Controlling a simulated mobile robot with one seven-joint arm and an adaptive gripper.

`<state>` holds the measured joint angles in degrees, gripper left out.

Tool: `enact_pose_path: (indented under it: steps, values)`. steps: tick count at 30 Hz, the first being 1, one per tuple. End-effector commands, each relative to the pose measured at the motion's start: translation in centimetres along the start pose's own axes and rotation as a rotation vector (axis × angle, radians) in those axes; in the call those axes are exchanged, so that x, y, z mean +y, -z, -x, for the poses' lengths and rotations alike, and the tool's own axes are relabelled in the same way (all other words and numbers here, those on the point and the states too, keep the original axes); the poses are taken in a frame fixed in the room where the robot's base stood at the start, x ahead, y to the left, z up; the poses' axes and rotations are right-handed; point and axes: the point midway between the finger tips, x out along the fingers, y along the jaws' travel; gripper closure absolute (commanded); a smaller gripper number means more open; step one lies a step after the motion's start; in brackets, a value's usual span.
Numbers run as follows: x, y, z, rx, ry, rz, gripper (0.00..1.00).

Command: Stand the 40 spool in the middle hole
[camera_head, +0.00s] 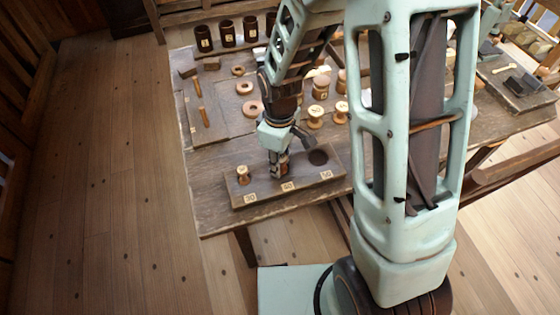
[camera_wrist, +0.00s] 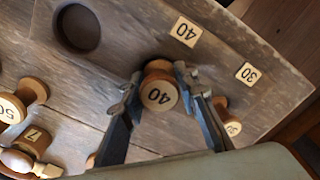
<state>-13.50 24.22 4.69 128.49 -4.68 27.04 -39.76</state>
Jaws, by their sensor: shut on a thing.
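My gripper (camera_wrist: 163,100) is shut on the 40 spool (camera_wrist: 158,94), a turned wooden spool with 40 on its pale top. In the head view my gripper (camera_head: 278,170) is over the middle of the dark wooden board (camera_head: 300,195), and it mostly hides the spool. The spool looks upright at the middle hole, behind the 40 label (camera_wrist: 186,31). The hole's rim is hidden, so I cannot tell whether the spool is seated or just above it. The 30 spool (camera_head: 243,175) stands in the board's left hole, and the right hole (camera_head: 318,157) is empty.
Several other spools (camera_head: 315,117) stand on the table (camera_head: 215,160) behind the board, including a 50 spool (camera_wrist: 22,103). Wooden rings (camera_head: 252,107), a mallet (camera_head: 202,103) and dark cups (camera_head: 227,33) lie farther back. The 30 spool is close beside my gripper's finger.

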Motion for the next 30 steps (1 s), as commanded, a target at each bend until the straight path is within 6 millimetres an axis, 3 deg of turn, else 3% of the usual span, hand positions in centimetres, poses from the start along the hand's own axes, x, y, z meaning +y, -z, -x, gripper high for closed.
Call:
enact_pose_path:
  steps: [5, 6, 11, 23, 30]
  values:
    - [-0.24, -0.28, -0.64, -0.006, 0.006, 0.0, 0.9]
    - [-0.26, -0.3, -0.67, -0.006, 0.007, 0.0, 0.7]
    - [-0.3, -0.36, -0.72, -0.008, 0.008, 0.0, 0.52]
    - [-0.26, -0.32, -0.48, -0.007, 0.007, -0.001, 0.52]
    - [-0.18, -0.24, -0.38, -0.005, 0.005, 0.0, 0.27]
